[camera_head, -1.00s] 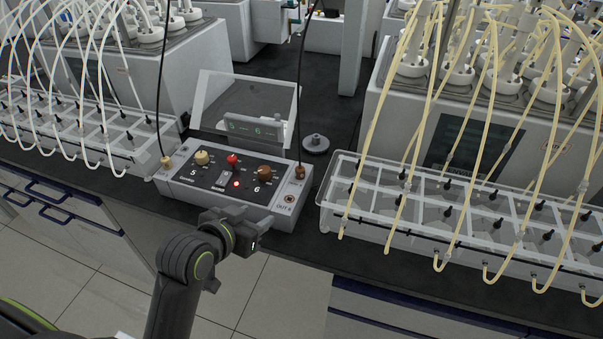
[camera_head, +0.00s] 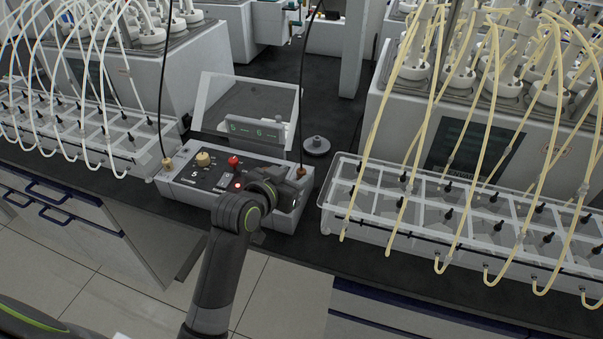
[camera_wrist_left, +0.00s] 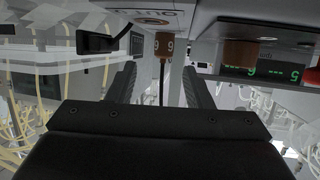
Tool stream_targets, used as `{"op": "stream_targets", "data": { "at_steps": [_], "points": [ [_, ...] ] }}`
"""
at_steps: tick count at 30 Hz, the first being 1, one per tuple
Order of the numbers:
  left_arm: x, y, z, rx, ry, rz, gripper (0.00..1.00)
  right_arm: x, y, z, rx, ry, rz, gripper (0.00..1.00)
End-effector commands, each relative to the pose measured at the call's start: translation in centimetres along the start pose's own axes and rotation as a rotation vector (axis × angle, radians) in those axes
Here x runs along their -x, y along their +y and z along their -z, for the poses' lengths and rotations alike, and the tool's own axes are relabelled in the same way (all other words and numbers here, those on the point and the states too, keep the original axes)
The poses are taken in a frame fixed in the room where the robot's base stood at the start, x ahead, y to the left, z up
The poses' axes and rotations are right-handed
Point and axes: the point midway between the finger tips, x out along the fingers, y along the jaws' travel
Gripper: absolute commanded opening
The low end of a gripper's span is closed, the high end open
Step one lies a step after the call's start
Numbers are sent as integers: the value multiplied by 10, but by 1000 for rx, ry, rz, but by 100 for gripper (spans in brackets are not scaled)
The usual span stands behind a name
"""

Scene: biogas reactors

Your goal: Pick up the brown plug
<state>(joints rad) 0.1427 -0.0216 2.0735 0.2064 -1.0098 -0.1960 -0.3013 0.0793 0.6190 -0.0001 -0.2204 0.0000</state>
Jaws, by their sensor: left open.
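The brown plug (camera_head: 302,171) stands at the right end of the grey control box (camera_head: 182,178), with a black cable rising from it. My left gripper (camera_head: 298,184) is close to the plug, over the box's right end, and hides part of the box. Its two fingers (camera_wrist_left: 160,78) are open, one on each side of the plug's line, and hold nothing. My right gripper is not in view.
A brown knob (camera_wrist_left: 240,53) is beside the plug in the wrist view. A beige knob (camera_head: 203,159) and red knob (camera_head: 233,161) are on the box. A clear lid (camera_head: 245,100) stands behind. A round grey disc (camera_head: 316,145) and a clear bottle rack (camera_head: 440,215) lie to the right.

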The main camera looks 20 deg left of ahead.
Motion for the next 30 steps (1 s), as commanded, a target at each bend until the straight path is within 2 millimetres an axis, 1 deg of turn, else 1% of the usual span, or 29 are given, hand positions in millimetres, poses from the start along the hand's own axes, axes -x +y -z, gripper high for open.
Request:
{"op": "stream_targets", "data": {
  "at_steps": [7,15,18,27,29,30],
  "points": [
    [-14,-1,-2,0,-2,0,46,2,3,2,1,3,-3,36],
    [-46,-4,-7,1,-1,0,46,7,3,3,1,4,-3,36],
    [-53,-4,-8,1,-1,1,46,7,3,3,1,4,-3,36],
    [-56,-4,-8,1,0,1,46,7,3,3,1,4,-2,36],
    [-56,-4,-8,1,0,1,40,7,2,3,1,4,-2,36],
    [-56,-4,-8,1,0,1,34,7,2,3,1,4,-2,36]
  ]
}}
